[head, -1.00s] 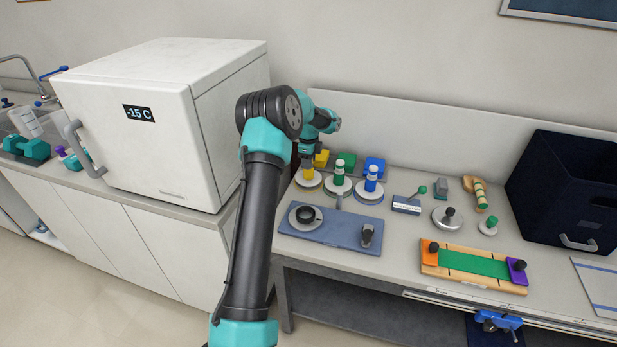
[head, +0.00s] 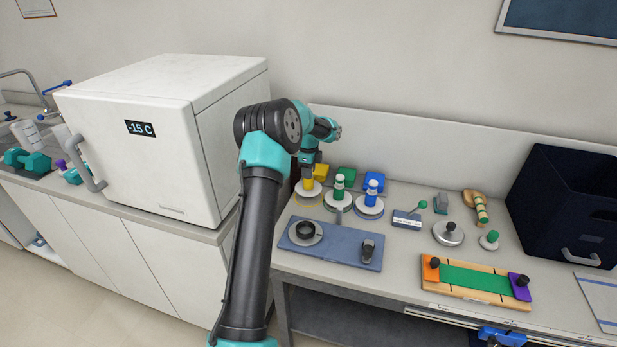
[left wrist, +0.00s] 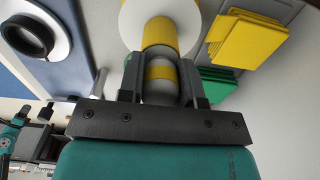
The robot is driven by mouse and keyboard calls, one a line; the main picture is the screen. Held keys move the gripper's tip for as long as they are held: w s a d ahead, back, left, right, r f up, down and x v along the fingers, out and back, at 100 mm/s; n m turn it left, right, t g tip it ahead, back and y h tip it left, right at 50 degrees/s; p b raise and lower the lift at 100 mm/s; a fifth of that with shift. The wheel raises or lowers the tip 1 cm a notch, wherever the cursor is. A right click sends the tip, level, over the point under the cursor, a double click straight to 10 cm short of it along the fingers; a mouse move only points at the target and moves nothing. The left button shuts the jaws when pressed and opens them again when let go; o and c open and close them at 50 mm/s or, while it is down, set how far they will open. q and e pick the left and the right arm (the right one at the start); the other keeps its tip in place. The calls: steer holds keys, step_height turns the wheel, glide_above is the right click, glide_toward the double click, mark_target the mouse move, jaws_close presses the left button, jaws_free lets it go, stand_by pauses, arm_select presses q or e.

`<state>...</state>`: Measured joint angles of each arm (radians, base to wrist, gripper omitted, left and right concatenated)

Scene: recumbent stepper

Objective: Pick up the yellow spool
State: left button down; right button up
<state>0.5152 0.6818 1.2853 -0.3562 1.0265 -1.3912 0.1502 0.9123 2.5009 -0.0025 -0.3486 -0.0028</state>
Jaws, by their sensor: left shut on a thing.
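The yellow spool (head: 308,184) stands on a round white base at the left end of a row of spools on the bench. In the left wrist view the yellow spool (left wrist: 158,38) has a yellow body, a white disc and a banded white-and-yellow knob. My left gripper (head: 307,173) reaches down over it from above. In the left wrist view the two dark fingers of my left gripper (left wrist: 159,78) are shut on either side of the knob. I cannot tell whether the spool is off the bench. My right gripper is not in view.
A green spool (head: 339,192) and a blue spool (head: 371,196) stand close to the right. A blue tray (head: 300,238) with a black ring is in front. A white freezer (head: 150,160) stands at left.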

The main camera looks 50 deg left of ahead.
arm_select(q)
step_height(320, 180, up, 8)
steer(key=shift+f, duration=0.1)
stand_by(0.6)
